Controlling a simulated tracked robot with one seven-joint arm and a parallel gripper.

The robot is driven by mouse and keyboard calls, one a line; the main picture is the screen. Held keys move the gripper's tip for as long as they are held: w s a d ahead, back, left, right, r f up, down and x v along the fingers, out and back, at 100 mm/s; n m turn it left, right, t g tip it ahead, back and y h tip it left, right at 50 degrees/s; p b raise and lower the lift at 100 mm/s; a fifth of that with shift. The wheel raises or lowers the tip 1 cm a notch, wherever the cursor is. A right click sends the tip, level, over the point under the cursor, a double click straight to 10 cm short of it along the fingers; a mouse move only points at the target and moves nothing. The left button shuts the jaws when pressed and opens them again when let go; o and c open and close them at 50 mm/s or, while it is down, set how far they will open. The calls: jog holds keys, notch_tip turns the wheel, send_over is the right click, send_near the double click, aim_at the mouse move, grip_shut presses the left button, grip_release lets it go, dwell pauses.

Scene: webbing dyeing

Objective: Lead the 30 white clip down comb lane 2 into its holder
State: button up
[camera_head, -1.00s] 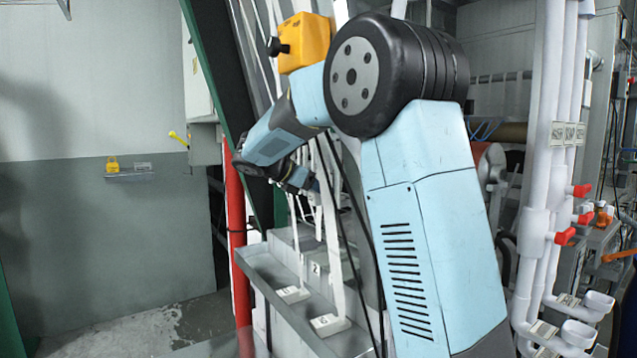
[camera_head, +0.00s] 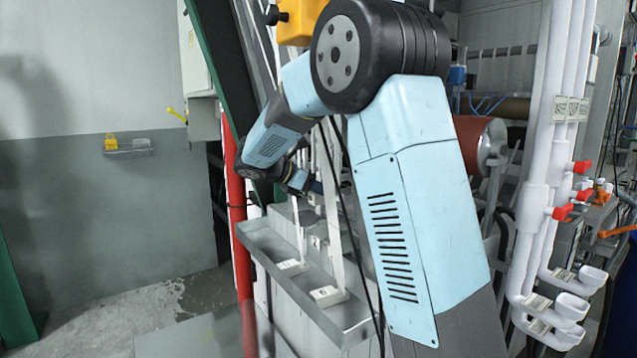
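White webbing straps (camera_head: 331,215) hang down in front of a grey tank with a metal ledge (camera_head: 262,252). Two white blocks with dark markings sit on the ledge, one at the left (camera_head: 292,266) and one nearer and to the right (camera_head: 326,296). A small plate (camera_head: 316,242) behind the straps is too small to read clearly. My gripper (camera_head: 314,192) is at the end of the arm, above the ledge by the straps. Its fingers are small, dark and partly hidden, so its opening and any hold on a clip do not show. I cannot pick out the 30 white clip or its holder.
A red pipe (camera_head: 238,230) stands just left of the ledge. White pipes with red valves (camera_head: 562,212) and a red-brown roller (camera_head: 478,140) are at the right. Dark cables hang beside my arm. The floor (camera_head: 180,300) at the left is open.

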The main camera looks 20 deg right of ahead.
jog(key=shift+w+f, duration=0.1)
jog(key=shift+f, duration=4.35)
jog(key=o, duration=1.2)
jog(key=shift+c, duration=0.2)
